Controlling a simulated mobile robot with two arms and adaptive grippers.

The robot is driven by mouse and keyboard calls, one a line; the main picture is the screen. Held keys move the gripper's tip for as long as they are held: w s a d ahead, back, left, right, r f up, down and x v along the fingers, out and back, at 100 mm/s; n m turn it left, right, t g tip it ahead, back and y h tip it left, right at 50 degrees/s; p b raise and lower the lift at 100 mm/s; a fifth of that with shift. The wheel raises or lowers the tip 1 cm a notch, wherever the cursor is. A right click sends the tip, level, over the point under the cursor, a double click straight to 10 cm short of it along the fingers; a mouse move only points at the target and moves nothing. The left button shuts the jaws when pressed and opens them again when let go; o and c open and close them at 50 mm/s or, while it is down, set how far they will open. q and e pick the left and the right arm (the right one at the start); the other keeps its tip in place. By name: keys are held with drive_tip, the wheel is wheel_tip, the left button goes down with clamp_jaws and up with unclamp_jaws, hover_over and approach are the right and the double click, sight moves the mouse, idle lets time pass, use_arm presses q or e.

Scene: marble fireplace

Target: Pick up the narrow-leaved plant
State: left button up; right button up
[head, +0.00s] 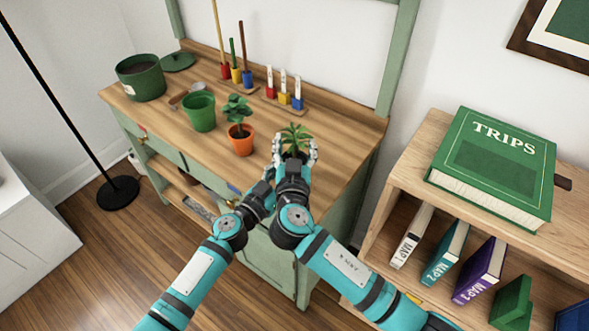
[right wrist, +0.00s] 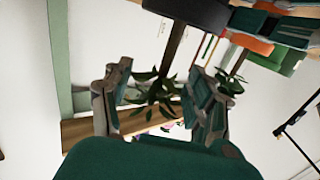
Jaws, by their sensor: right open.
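The narrow-leaved plant (head: 295,133) stands near the right front of the wooden bench, its thin green leaves showing above my right gripper (head: 296,150). The gripper's fingers are open, one on each side of the plant. Its pot is mostly hidden behind the gripper in the head view. In the right wrist view, which is turned over, the plant's leaves (right wrist: 156,93) show between the two fingers (right wrist: 160,100). I cannot tell whether the fingers touch the plant.
A broad-leaved plant in an orange pot (head: 241,145) stands close to the left. An empty green pot (head: 200,112), a dark green pot (head: 141,78) and coloured peg holders (head: 284,98) are farther back. A shelf with a green book (head: 494,168) stands right.

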drive_tip(key=shift+w+d, duration=0.1)
drive_tip(key=shift+w, duration=0.7)
drive_tip(key=shift+c, duration=0.4)
clamp_jaws()
drive_tip(key=shift+s+a, duration=0.1)
drive_tip(key=shift+a, duration=0.1)
